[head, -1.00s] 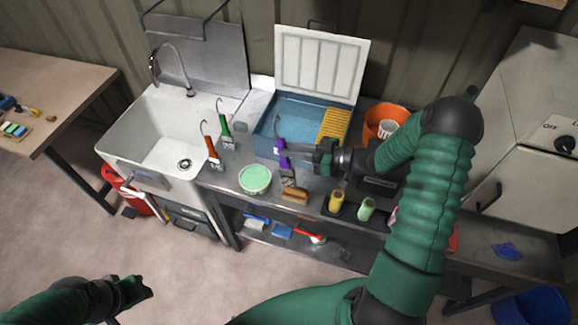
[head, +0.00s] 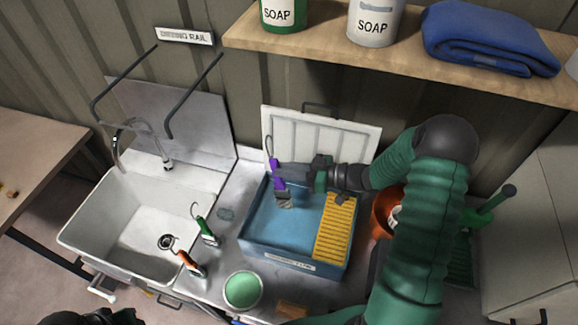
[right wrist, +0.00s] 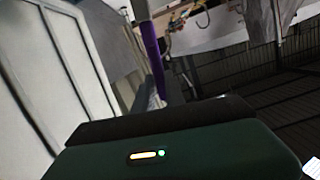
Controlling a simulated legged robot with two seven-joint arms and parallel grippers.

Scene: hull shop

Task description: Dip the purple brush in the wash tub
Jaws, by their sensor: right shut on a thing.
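The purple brush (head: 276,176) is upright, with its hook up and its bristles down. My right gripper (head: 290,174) is shut on its handle and holds it over the blue wash tub (head: 288,262). The bristle end shows against the tub's water in the back left part; I cannot tell whether it touches the water. The right wrist view shows the purple handle (right wrist: 152,52) just beyond my gripper. The tub's white lid (head: 320,136) stands open behind it. My left gripper (head: 105,316) is only partly in view at the bottom left edge, and its jaws are unclear.
A yellow ribbed rack (head: 335,226) sits in the tub's right side. A green brush (head: 206,231) and an orange brush (head: 191,263) stand left of the tub, near a green-filled bowl (head: 243,291). An orange bucket (head: 384,212) is right. A shelf (head: 400,62) hangs above.

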